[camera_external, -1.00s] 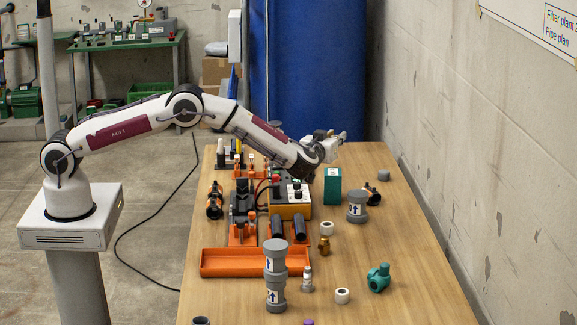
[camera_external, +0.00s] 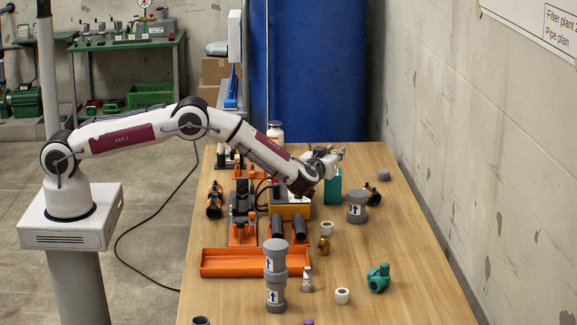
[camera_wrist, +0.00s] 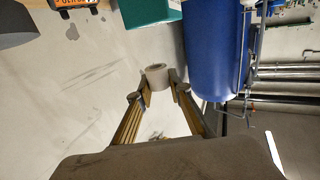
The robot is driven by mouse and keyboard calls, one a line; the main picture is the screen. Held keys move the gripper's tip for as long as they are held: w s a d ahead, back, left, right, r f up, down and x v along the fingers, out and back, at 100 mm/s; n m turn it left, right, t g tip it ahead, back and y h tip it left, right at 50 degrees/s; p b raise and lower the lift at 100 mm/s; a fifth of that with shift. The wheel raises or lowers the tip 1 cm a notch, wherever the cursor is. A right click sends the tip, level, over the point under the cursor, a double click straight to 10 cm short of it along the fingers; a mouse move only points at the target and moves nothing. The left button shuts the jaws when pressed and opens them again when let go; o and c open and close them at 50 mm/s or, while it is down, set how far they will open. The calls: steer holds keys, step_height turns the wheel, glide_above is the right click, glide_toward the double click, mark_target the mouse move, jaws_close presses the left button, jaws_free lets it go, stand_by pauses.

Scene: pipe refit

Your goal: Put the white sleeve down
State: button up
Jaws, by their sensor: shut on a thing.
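My gripper (camera_external: 336,156) is above the far part of the wooden table, by the teal box. In the wrist view, its two fingertips (camera_wrist: 157,94) are closed on a short, hollow, off-white sleeve (camera_wrist: 157,72). The sleeve is in the air, with its open end showing. Two other short white rings, one (camera_external: 327,228) in the middle and one (camera_external: 342,296) nearer the front, stand on the table.
The teal box (camera_external: 333,187) stands just below my gripper. A grey capped cylinder (camera_external: 357,207) and a small grey cap (camera_external: 384,175) are to its right. An orange tray (camera_external: 243,263) and black-pipe fixture lie left. The table's right strip is mostly clear.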

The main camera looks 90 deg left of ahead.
steer(key=shift+f, duration=0.4)
steer(key=shift+f, duration=0.1)
steer(key=shift+f, duration=1.75)
steer(key=shift+f, duration=0.15)
steer(key=o, duration=0.8)
steer(key=shift+c, duration=0.2)
